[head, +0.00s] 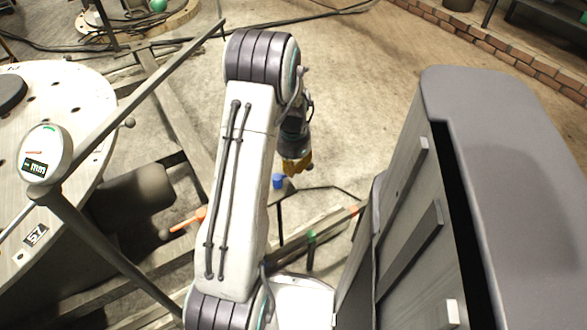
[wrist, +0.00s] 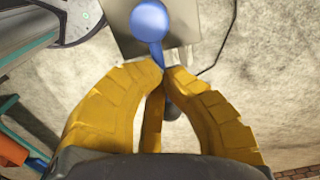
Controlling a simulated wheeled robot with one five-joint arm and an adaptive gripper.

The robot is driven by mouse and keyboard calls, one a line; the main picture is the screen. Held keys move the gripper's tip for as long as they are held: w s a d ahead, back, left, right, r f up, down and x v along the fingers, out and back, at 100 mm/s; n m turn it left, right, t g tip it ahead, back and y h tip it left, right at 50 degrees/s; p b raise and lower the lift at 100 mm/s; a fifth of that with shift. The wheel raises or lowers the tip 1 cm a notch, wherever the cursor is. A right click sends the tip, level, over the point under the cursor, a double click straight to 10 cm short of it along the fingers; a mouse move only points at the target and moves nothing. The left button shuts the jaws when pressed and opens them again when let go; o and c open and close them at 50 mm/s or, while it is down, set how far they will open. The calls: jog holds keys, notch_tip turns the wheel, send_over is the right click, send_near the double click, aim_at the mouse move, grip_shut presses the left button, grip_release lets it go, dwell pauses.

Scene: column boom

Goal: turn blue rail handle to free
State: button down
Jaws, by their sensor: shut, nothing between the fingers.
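The blue handle (wrist: 150,20) shows at the top middle of the wrist view, with a round knob end and a narrower stem running down toward my fingertips. It lies over a grey plate or block (wrist: 125,40). My gripper (wrist: 163,72) has yellow fingers whose tips are together just below the stem; I cannot tell whether they touch it. In the head view a small blue part (head: 278,181) shows just below my gripper (head: 297,168), which hangs beyond my arm. The rail's markings and the handle's set position cannot be made out.
A grey cabinet (head: 500,150) with drawer fronts stands close on the right. A round perforated table (head: 75,100) with a dial gauge (head: 45,152) is at the left. An orange handle (head: 188,221) and a green part (head: 311,237) lie low near my arm. Open floor extends behind.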

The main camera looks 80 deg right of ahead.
jog(key=shift+a+f, duration=0.1)
jog(key=shift+f, duration=0.15)
jog(key=c, duration=1.2)
grip_release()
jog(key=shift+r, duration=0.1)
jog(key=shift+o, duration=0.2)
jog(key=shift+r, duration=0.1)
notch_tip(320, 180, up, 12)
